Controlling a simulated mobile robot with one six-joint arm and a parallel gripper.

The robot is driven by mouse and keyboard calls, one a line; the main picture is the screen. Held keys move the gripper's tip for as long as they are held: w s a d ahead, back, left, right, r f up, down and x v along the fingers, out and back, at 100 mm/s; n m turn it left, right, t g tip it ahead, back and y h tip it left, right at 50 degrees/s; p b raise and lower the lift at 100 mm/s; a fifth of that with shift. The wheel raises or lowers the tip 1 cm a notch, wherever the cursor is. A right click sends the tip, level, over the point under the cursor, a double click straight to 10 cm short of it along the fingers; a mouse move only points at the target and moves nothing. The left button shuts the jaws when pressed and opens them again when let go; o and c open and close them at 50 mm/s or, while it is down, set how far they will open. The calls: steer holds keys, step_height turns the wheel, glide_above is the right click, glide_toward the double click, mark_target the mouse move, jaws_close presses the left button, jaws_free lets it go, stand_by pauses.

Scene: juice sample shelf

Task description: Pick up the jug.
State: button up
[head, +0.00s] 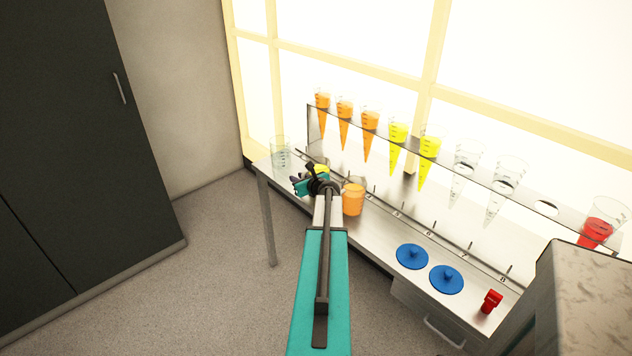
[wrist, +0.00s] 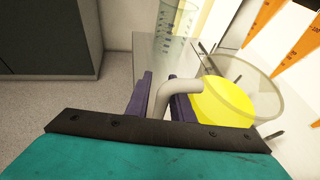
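A clear jug (wrist: 268,82) with yellow juice in it is at the right of the wrist view, with a pale curved handle (wrist: 178,88). In the head view its yellow juice (head: 322,170) shows just beyond my gripper (head: 304,178), which hides most of it. In the wrist view the purple fingers of my gripper (wrist: 161,102) stand on either side of the handle. I cannot tell whether they press on it. A second jug (head: 353,199), with orange juice, stands on the bench just right of my gripper.
A clear graduated beaker (head: 280,153) stands at the bench's left end. A rack (head: 455,175) behind holds several cones of orange, yellow and red juice, and clear ones. Two blue lids (head: 412,256) and a red item (head: 490,301) lie on the right of the bench (head: 385,222).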

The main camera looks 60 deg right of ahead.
jaws_close()
stand_by(1.5)
